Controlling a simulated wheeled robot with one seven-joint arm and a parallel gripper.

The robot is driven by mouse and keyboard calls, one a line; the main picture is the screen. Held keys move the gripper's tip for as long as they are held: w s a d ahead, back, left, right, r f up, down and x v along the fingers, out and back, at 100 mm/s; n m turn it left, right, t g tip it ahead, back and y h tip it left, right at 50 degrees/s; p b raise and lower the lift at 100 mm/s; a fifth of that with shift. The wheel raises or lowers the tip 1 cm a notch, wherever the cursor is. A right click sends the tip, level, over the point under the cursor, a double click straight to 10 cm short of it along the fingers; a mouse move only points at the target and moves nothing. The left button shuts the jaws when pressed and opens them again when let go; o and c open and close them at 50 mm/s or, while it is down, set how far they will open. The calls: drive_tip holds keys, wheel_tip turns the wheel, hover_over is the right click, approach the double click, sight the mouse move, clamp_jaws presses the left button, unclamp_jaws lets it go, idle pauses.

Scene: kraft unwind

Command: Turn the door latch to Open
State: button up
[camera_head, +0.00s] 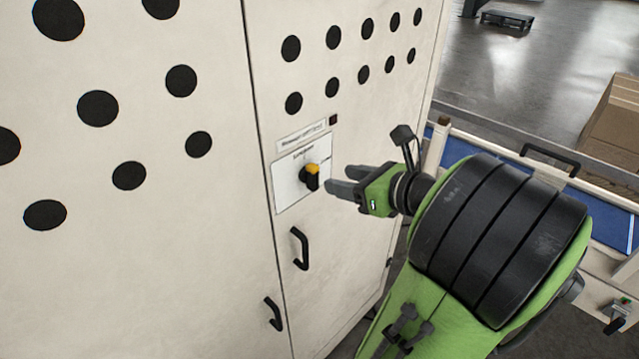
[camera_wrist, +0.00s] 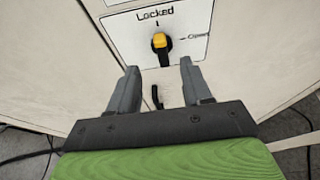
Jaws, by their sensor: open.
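The door latch (camera_head: 311,177) is a black knob with a yellow top on a white label plate (camera_head: 287,189) on the cabinet door. In the wrist view the latch (camera_wrist: 161,46) stands upright, its yellow end up toward the word "Locked"; the word "Open" is to its right. My gripper (camera_head: 335,180) is open and empty, just right of the latch in the head view. In the wrist view my gripper (camera_wrist: 157,75) has its two fingers spread below the latch, one on each side of its line. No finger visibly touches the latch.
The beige cabinet door (camera_head: 345,125) has round black holes. Below the latch are a black handle (camera_head: 300,248) and another handle (camera_head: 273,314) on the left door. A blue conveyor (camera_head: 612,225) and a cardboard box (camera_head: 612,125) stand at the right.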

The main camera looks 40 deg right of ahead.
sight(318, 171)
drive_tip(key=x, duration=0.8)
drive_tip(key=shift+w+d+r, duration=0.1)
drive_tip(key=shift+r, duration=0.05)
clamp_jaws()
drive_tip(key=shift+r, duration=0.15)
drive_tip(key=shift+d+m+y+p, duration=0.15)
drive_tip(key=shift+m+y+p, duration=0.5)
drive_tip(key=shift+p, duration=1.5)
drive_tip(key=shift+d+m, duration=0.1)
drive_tip(key=shift+m, duration=0.25)
drive_tip(key=shift+d+f+m+y, duration=0.15)
drive_tip(key=shift+f+m+y, duration=0.15)
drive_tip(key=shift+m, duration=0.4)
